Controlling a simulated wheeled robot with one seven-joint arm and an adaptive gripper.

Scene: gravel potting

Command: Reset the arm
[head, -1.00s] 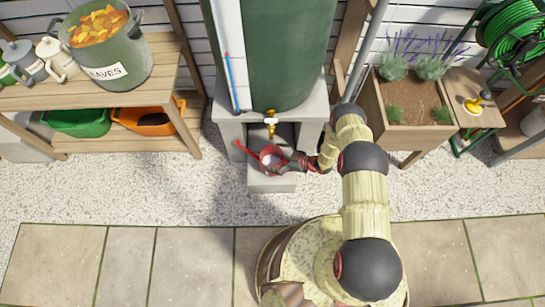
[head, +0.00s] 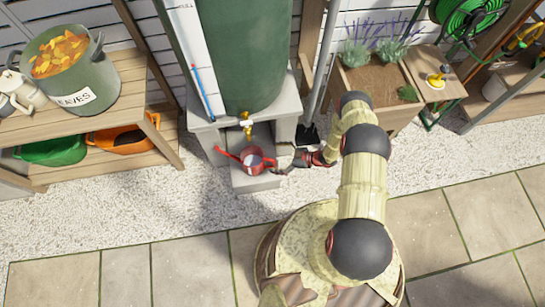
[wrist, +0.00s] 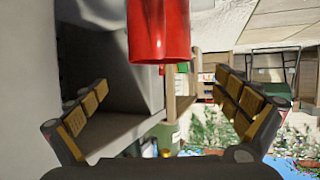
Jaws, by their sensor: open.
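A red watering can (head: 253,166) stands on the low grey block beneath the brass tap (head: 246,122), its long spout pointing left. My gripper (head: 284,160) is just right of the can, at the can's height, with nothing between its fingers. In the wrist view, a red cylindrical part of the can (wrist: 158,32) shows at the top, beyond the two spread fingers (wrist: 166,100). Whether a fingertip touches the can is hard to tell.
The green water barrel (head: 240,50) stands on a grey block stand (head: 205,125) behind the can. A wooden shelf (head: 120,125) with a leaf pot is at left, a wooden planter (head: 370,85) at right.

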